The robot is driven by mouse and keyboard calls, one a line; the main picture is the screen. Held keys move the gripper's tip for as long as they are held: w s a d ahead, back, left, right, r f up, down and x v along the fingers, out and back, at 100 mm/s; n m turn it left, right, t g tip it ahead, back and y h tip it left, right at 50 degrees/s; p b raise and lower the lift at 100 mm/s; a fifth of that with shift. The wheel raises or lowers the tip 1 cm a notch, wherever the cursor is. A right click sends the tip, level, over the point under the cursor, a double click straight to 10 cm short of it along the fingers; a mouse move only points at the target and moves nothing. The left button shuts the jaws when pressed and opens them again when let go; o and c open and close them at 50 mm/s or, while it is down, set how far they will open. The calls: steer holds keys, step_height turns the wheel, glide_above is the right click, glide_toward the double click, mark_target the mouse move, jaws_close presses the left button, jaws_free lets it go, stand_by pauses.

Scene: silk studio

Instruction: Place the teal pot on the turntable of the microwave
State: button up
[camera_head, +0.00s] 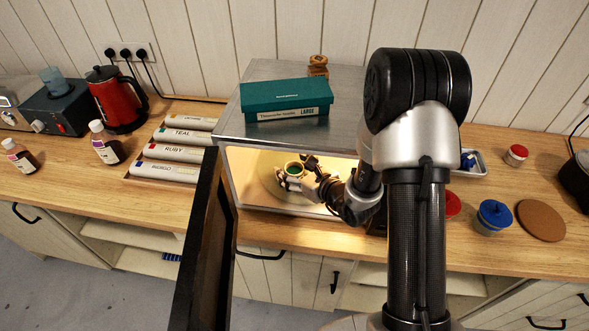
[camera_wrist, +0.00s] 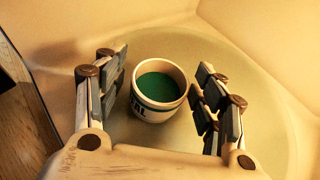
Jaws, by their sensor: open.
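The teal pot (camera_wrist: 158,90), a small cream cup with a dark-lettered band and teal contents, stands upright on the round glass turntable (camera_wrist: 262,100) inside the lit microwave (camera_head: 235,180). In the head view the pot (camera_head: 294,169) shows through the open front. My gripper (camera_wrist: 160,85) is open, with one finger on each side of the pot.
The microwave door (camera_head: 207,245) stands open toward the front left. A teal box (camera_head: 287,101) lies on top. Labelled rolls (camera_head: 180,152), bottles (camera_head: 105,143) and a red kettle (camera_head: 117,99) are at the left. A blue-lidded jar (camera_head: 494,216) and a cork mat (camera_head: 541,220) are at the right.

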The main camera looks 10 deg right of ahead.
steer(key=shift+r, duration=0.15)
steer(key=p+v, duration=0.2)
steer(key=v, duration=0.8)
steer(key=shift+s+d+r, duration=0.1)
steer(key=shift+s+d, duration=0.15)
steer(key=shift+s+d+r, duration=0.2)
steer(key=shift+s+r, duration=0.05)
steer(key=shift+s, duration=0.35)
